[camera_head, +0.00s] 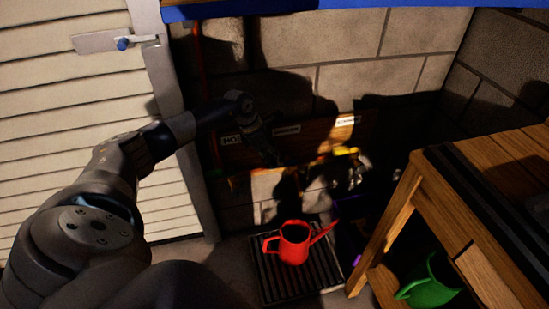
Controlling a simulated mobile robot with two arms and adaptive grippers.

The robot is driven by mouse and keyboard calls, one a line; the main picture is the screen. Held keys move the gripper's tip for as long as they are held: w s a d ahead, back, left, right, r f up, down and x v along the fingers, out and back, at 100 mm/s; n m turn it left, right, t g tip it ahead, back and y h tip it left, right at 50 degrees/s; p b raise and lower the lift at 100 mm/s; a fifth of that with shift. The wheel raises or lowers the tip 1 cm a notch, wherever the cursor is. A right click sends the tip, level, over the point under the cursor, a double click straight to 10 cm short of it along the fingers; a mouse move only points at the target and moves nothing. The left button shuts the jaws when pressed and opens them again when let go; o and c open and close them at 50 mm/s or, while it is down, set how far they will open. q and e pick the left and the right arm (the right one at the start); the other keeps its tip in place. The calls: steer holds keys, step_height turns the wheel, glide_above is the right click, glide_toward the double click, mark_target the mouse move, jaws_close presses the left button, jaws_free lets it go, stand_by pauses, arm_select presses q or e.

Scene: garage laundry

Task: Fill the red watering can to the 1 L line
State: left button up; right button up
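The red watering can (293,246) stands upright on a dark slatted grate (275,285) on the floor, its handle to the left and its spout to the right. The water level and any 1 L line cannot be seen. My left gripper (272,155) is in front of the labelled wooden board, above the can and apart from it. It is dark and small there, so its fingers cannot be made out. My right gripper is not in view. A yellow-handled fitting (345,151), perhaps a tap, shows on the wall right of the gripper.
A labelled wooden board (300,137) runs along the block wall. A wooden bench (405,200) stands at the right, with a green watering can (430,287) on its lower shelf. A white slatted door (60,120) with a lever handle is at the left.

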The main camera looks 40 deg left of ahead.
arm_select(q)
steer(key=shift+o, duration=1.3)
steer(key=v, duration=1.2)
